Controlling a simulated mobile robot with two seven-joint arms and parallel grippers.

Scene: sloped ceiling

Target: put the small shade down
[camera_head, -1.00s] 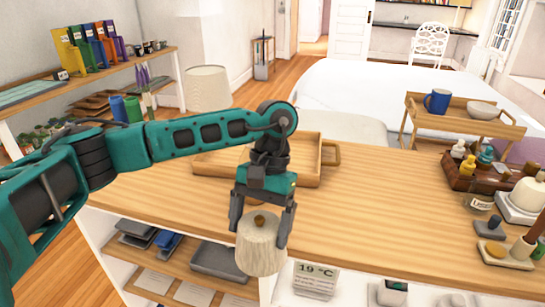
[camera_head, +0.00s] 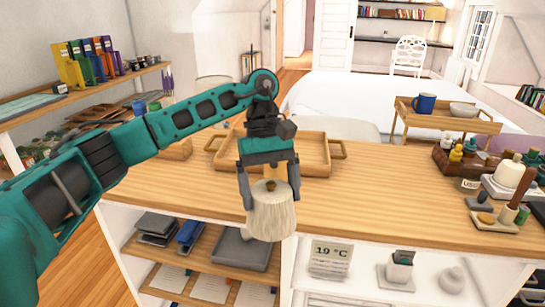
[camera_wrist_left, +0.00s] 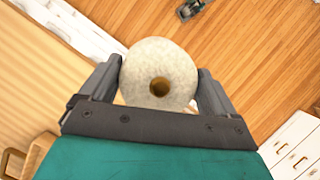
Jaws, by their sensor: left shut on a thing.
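The small shade (camera_head: 270,218) is cream, ribbed and flared toward the bottom, with a brown knob or hole at the top centre. My left gripper (camera_head: 271,200) is shut on it from both sides, pointing down, and the shade hangs upright. In the head view it overlaps the front edge of the wooden counter (camera_head: 370,200). In the left wrist view the shade (camera_wrist_left: 160,90) sits between the two fingers, with floor around it and the counter at the left, so it appears to be out past the edge. My right gripper is out of view.
A wooden tray with handles (camera_head: 312,172) lies on the counter behind the gripper. Bottles and a brown box (camera_head: 440,160) crowd the right end, with a small dish stand (camera_head: 495,222). The counter between them is bare. Open shelves (camera_head: 190,272) lie below the front edge.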

